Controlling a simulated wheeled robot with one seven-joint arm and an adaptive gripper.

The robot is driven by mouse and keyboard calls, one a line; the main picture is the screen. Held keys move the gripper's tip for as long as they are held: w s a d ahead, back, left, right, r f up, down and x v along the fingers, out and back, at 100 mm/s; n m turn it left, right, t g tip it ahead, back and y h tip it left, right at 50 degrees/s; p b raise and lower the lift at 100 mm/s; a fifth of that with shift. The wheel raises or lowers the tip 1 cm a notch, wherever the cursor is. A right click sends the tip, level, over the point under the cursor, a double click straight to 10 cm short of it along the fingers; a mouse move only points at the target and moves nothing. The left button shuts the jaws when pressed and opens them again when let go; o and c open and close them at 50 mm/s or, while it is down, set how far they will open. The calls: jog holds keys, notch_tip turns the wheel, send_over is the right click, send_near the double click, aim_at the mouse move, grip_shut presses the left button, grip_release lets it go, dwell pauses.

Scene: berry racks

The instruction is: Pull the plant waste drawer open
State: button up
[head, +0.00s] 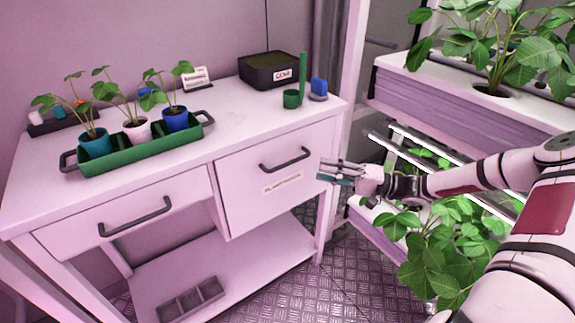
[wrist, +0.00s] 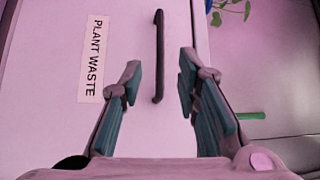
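The plant waste drawer (head: 252,192) is the deep right-hand drawer of the white bench, and it looks shut. Its dark bar handle (head: 286,160) sits above a pale label in the head view. In the wrist view the label (wrist: 93,58) reads PLANT WASTE, and the handle (wrist: 158,55) appears between and beyond my fingertips. My gripper (head: 328,172) is to the right of the handle in the head view. In the wrist view my gripper (wrist: 160,80) has its teal-padded fingers spread apart, with nothing held between them. No contact with the handle shows.
A second drawer handle (head: 135,217) is on the left. On the bench top stand a green tray (head: 135,157) of potted seedlings, a black bin (head: 268,72) and a green cup (head: 292,99). Plant racks (head: 475,110) stand close on the right, near my arm. A grey tray (head: 190,299) lies below.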

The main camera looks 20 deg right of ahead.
aim_at(288, 164)
jog(key=b+x, duration=0.1)
jog(key=x, duration=1)
grip_shut()
